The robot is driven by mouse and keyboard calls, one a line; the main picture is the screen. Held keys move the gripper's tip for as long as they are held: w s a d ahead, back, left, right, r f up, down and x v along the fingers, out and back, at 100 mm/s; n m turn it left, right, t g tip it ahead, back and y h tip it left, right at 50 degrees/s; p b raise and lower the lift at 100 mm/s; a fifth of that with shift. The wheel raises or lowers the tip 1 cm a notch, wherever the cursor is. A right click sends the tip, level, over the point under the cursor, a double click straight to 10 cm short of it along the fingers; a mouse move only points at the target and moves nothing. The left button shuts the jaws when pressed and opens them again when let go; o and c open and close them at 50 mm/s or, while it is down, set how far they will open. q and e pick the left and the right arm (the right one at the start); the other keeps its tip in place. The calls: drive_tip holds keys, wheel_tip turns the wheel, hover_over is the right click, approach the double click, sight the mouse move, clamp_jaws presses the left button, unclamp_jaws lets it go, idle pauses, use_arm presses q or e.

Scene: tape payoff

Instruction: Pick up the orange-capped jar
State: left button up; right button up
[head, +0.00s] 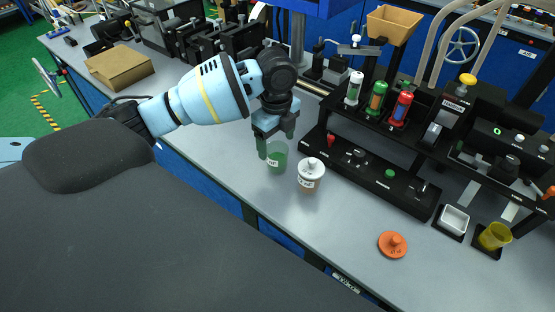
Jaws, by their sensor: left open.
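An orange lid with a round knob (393,244) lies on the grey bench top at the front right; I see no jar under it. A green see-through jar (277,158) with a pale label stands on the bench, with no cap visible. My left gripper (276,142) is open and points down at this jar. One finger overlaps its left rim; I cannot tell whether they touch. A jar with a white knobbed lid (311,175) and brownish contents stands just right of it. My right gripper is not in view.
A black rack (375,172) with red, green and white-capped bottles stands behind the jars. A cardboard box (119,67) is at the far left. The bench around the orange lid is clear.

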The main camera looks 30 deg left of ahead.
sight(277, 154)
use_arm(q)
drive_tip(key=f, duration=0.5)
drive_tip(key=shift+s+d, duration=0.2)
drive_tip(key=shift+d, duration=0.05)
drive_tip(key=shift+r, duration=0.1)
drive_tip(key=c, duration=1.3)
drive_tip(key=shift+r, duration=0.15)
